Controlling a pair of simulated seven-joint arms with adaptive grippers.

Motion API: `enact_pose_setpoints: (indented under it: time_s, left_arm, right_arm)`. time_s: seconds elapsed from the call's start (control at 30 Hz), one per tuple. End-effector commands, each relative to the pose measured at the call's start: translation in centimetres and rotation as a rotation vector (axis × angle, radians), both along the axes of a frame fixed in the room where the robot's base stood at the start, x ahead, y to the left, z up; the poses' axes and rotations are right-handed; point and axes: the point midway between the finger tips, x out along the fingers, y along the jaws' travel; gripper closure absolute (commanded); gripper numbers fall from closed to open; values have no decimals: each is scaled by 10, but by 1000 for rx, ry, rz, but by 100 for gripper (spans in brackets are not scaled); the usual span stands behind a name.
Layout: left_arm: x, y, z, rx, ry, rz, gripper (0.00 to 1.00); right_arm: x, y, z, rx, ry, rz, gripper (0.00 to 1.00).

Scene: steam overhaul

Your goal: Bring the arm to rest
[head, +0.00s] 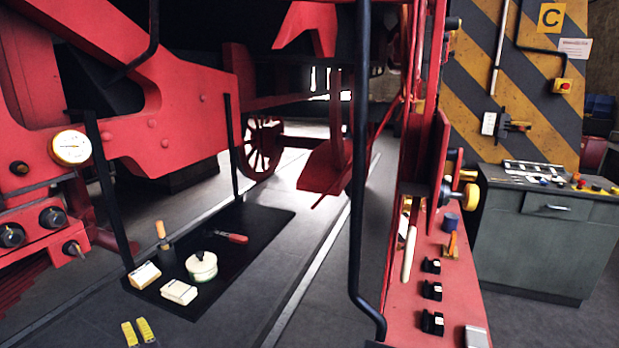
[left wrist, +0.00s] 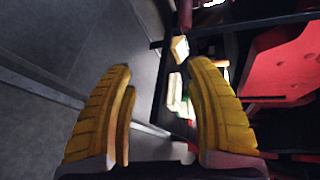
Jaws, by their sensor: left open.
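My left gripper (head: 138,331) shows only as two yellow fingertips at the bottom left edge of the head view. It is just in front of the black mat, low over the grey floor. In the left wrist view its two ribbed yellow fingers (left wrist: 160,72) stand wide apart with nothing held between them. Beyond the fingers a pale block (left wrist: 180,48) shows, with other pale items partly hidden by the right finger. My right gripper is in neither view.
The black mat (head: 262,222) holds pale blocks (head: 179,291), a round lidded tin (head: 201,266), a wooden-handled brush (head: 161,235) and a red-handled tool (head: 231,237). Black posts and red locomotive frame (head: 170,100) rise beside it. A red ledge and grey cabinet (head: 540,245) stand right.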

Motion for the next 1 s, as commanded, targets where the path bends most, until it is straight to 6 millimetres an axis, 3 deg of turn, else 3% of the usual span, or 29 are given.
enact_pose_setpoints:
  time_s: [0.1,0.3,0.5,0.87,1.0]
  left_arm:
    - [-34,-25,-46,-125,7,-38,46]
    - [-92,-65,-106,-348,19,-58,46]
    - [-134,-91,-137,-497,35,-47,46]
    - [-193,-125,-167,-685,71,-4,46]
    - [-190,-131,-194,-714,91,0,46]
  right_arm:
    - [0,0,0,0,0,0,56]
    - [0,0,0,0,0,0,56]
    - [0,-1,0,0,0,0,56]
    - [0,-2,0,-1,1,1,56]
    - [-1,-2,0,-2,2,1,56]
